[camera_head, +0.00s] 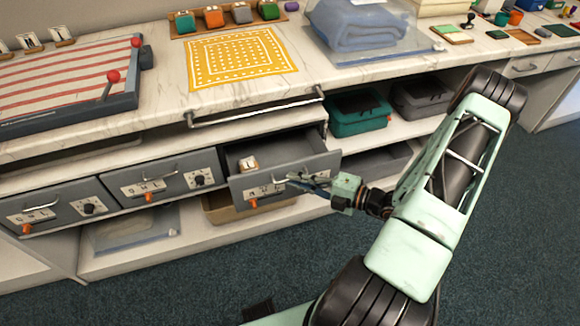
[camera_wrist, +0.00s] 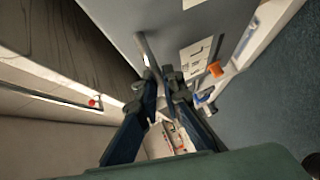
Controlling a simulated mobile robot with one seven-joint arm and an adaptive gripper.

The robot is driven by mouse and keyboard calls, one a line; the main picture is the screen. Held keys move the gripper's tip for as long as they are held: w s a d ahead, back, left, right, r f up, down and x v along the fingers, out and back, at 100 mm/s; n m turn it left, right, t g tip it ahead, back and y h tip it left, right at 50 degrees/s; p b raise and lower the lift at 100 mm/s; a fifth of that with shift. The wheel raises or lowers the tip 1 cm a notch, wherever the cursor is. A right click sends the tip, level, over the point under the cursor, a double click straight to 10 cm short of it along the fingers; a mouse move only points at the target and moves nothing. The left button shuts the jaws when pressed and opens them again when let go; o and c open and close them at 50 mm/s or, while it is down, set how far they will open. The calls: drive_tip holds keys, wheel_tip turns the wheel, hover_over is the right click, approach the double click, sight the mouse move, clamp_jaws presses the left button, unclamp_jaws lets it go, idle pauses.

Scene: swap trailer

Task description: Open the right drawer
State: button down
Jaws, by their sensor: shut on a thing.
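The right drawer (camera_head: 319,163) is grey and is pulled out from the cabinet, so its inside shows in the head view. My gripper (camera_head: 292,180) is at the drawer's front, coming from the right. In the wrist view my gripper (camera_wrist: 165,80) is shut on the metal drawer handle (camera_wrist: 146,50), close to the grey front (camera_wrist: 185,20). The fingers hide part of the handle.
Two more grey drawers, the middle one (camera_head: 170,180) and the left one (camera_head: 55,205), are shut. A towel rail (camera_head: 250,110) runs along the counter edge above. A brown bin (camera_head: 225,212) stands on the shelf below. Dark carpet (camera_head: 480,230) is clear at the right.

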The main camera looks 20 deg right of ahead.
drive_tip(key=s+p, duration=0.2)
drive_tip(key=s, duration=1.4)
drive_tip(key=shift+s, duration=0.15)
drive_tip(key=c, duration=2.1)
unclamp_jaws()
drive_tip(key=shift+d, duration=0.1)
drive_tip(key=v, duration=1.2)
drive_tip(key=shift+f, duration=0.1)
